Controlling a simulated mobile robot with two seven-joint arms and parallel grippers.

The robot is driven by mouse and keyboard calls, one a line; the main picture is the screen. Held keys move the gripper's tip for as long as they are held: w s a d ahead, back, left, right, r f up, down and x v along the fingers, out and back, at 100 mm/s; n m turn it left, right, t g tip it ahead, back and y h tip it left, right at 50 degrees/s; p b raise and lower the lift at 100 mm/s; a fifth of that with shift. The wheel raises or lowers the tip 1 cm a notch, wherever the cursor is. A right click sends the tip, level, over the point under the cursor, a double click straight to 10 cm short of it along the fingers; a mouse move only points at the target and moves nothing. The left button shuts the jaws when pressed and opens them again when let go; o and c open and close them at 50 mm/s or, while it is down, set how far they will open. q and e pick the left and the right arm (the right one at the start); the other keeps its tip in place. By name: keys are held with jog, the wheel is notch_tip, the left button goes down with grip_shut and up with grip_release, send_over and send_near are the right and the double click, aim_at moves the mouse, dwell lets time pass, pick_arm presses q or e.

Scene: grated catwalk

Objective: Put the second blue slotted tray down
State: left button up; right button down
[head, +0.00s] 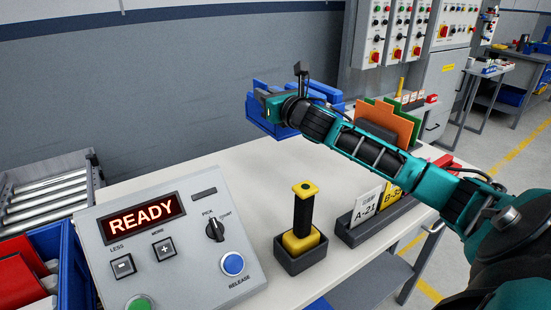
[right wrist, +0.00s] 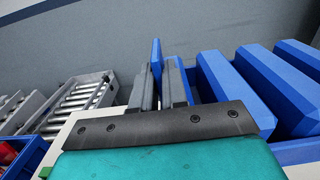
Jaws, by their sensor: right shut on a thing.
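A blue slotted tray (head: 270,127) is at the far end of the white table, partly hidden behind my right gripper and forearm. My right gripper (head: 261,101) is shut on its left part. In the right wrist view, the two grey fingers (right wrist: 160,78) pinch an upright blue wall, and several tall blue dividers of the tray (right wrist: 265,82) stand to the right. The tray looks about level. I cannot tell whether its underside touches the table, or whether a second tray is there. My left gripper is out of view.
A control box (head: 170,245) reading READY, a yellow-black handle in a holder (head: 301,235) and a card rack (head: 372,222) stand on the white table (head: 205,170). Orange and green panels (head: 385,120) stand behind my arm. A roller conveyor (head: 50,195) is left. The table's middle is clear.

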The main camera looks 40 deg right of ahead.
notch_tip(320, 180, down, 17)
jog(key=b, duration=0.2)
jog(key=shift+f, duration=0.15)
jog(key=c, duration=1.2)
grip_release()
jog(key=shift+o, duration=0.2)
jog(key=s+a, duration=0.1)
jog(key=s, duration=1.1)
jog(key=shift+a, duration=0.2)
